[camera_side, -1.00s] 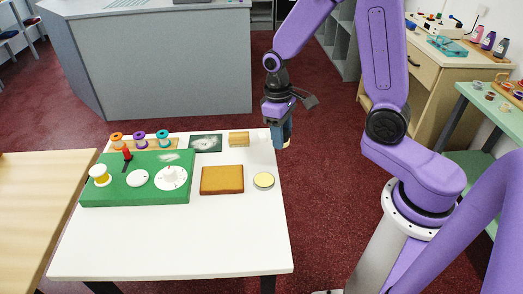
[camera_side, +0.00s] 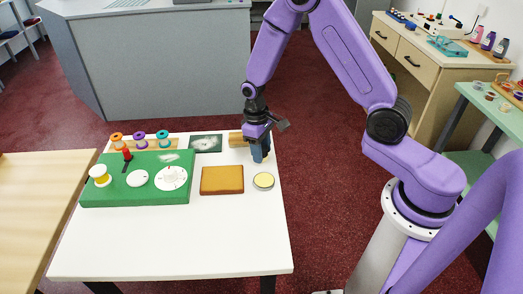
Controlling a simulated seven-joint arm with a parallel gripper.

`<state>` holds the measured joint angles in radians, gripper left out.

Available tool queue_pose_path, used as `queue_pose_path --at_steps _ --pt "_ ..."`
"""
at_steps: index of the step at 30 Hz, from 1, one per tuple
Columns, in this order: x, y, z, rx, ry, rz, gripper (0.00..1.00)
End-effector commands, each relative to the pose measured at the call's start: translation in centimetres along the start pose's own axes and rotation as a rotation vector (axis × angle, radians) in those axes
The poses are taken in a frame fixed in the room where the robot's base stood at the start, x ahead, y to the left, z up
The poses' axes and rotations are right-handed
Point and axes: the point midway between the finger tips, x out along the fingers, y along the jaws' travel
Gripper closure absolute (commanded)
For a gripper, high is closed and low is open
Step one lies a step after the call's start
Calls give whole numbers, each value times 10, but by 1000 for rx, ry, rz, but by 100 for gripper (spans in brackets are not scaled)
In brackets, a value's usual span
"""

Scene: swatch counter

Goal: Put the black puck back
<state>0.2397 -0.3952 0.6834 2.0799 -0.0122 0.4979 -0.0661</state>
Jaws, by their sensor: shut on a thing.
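My gripper (camera_side: 259,158) points down over the right back part of the white table, just in front of the wooden block (camera_side: 236,140). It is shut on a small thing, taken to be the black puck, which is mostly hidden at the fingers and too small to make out. No black puck shows lying apart on the table. A round tin with a pale yellow top and dark rim (camera_side: 263,181) stands just in front of the gripper. The green board (camera_side: 110,191) at the left carries a white dial (camera_side: 171,178), a white disc (camera_side: 138,179), a yellow-and-white spool (camera_side: 100,175) and a red lever (camera_side: 127,154).
A brown square pad (camera_side: 222,180) lies left of the tin. A dark picture card (camera_side: 205,143) and a wooden rack with three coloured spools (camera_side: 140,139) are along the back edge. The front of the white table (camera_side: 170,245) is clear.

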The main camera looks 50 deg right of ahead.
Motion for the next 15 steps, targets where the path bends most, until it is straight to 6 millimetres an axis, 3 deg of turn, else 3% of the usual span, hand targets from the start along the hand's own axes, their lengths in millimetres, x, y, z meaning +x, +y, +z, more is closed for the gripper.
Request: queue_pose_path --at_steps 14,15 --pt "8 0 -1 0 0 0 79" --pt "9 0 -1 0 0 0 52"
